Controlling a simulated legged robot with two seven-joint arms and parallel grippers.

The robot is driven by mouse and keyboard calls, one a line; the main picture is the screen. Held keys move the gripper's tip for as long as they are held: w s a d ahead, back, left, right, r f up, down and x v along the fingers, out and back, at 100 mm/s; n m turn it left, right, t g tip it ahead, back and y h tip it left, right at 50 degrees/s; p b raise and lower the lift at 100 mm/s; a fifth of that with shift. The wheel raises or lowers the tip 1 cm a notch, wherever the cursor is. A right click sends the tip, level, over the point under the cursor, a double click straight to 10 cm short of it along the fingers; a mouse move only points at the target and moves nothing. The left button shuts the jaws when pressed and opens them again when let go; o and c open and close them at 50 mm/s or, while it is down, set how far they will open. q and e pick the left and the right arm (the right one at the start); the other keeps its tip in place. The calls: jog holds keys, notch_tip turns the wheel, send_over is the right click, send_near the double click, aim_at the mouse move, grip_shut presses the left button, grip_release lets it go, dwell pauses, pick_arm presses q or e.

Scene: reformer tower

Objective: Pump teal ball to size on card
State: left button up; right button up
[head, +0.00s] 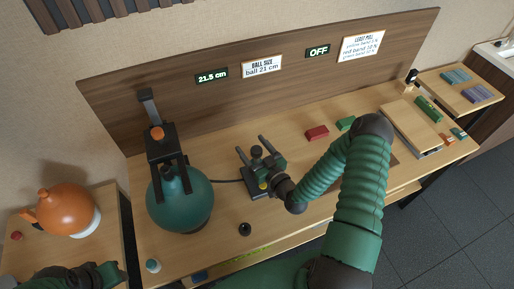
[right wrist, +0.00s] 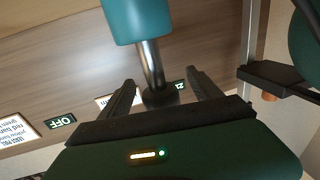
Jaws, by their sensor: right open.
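The teal ball (head: 183,207) sits at the left of the bench under a dark stand (head: 160,150) with an orange knob. A display (head: 212,76) reads 21.5 cm; the ball size card (head: 262,66) reads ball 21 cm. The pump's dark round handle (head: 256,152) lies between the fingers of my right gripper (head: 253,148), which is open. In the right wrist view the handle (right wrist: 160,97) tops a metal rod from a teal barrel (right wrist: 137,20); my right gripper (right wrist: 160,92) has a finger on each side, apart from it. Only part of my left arm shows at lower left.
A second display (head: 318,51) reads OFF beside another card (head: 362,45). A red block (head: 317,132) and a green block (head: 345,124) lie behind my right arm. A small black knob (head: 245,229) stands near the front edge. An orange ball (head: 68,208) rests on the left side table.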

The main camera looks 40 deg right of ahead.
aim_at(260, 157)
jog(key=shift+s+a, duration=0.15)
jog(key=shift+s, duration=2.85)
